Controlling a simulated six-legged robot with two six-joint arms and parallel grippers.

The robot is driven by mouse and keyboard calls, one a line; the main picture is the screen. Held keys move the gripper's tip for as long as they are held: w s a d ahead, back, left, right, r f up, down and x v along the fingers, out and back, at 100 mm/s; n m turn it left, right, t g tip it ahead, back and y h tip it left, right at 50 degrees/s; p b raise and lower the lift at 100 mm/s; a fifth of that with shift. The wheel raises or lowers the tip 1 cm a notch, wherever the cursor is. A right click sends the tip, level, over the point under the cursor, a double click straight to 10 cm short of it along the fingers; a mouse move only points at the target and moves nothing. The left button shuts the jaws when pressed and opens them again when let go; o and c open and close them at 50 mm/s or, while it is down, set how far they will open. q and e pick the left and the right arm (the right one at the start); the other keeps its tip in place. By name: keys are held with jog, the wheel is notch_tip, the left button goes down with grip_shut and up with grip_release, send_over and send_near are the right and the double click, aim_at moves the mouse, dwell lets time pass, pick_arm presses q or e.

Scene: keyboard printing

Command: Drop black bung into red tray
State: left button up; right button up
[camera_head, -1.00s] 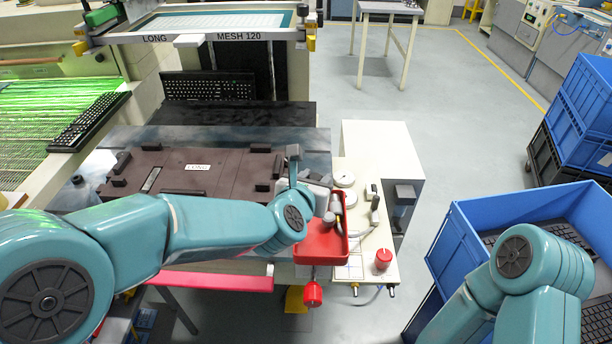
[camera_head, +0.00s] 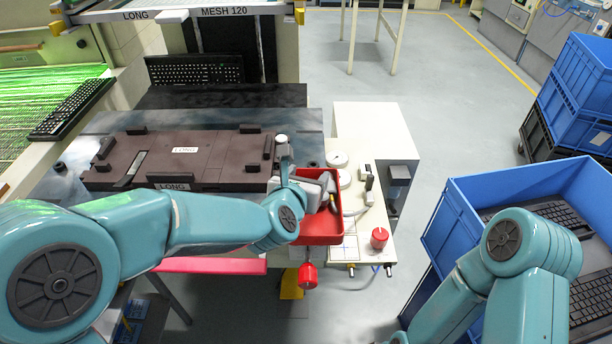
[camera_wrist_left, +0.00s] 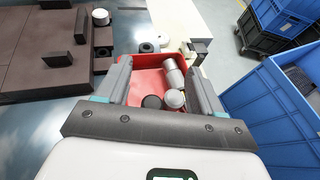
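The red tray (camera_head: 322,238) stands at the right end of the work table. In the left wrist view the tray (camera_wrist_left: 147,78) lies beyond and between my fingers. My left gripper (camera_head: 318,184) is over the tray's left part; in the wrist view its two fingers (camera_wrist_left: 160,72) are wide apart with nothing clamped between them. The black bung (camera_wrist_left: 152,102) shows as a dark round top within the tray's near part; whether it rests on the floor cannot be told. Beside it are a white-topped bung (camera_wrist_left: 174,98) and a grey cylinder (camera_wrist_left: 174,73). My right gripper is out of view.
A brown fixture (camera_head: 200,160) lies left of the tray. A white-topped post (camera_head: 281,140) stands by its right end. A panel with a red knob (camera_head: 379,238) is right of the tray. A blue crate (camera_head: 450,222) holding keyboards stands farther right, with open floor behind.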

pick_arm(q)
jog(key=shift+s+a+r, duration=0.15)
jog(key=shift+s+r, duration=0.05)
jog(key=shift+s, duration=0.25)
jog(key=v, duration=1.5)
jog(key=shift+s+a, duration=0.1)
jog(key=shift+s, duration=0.15)
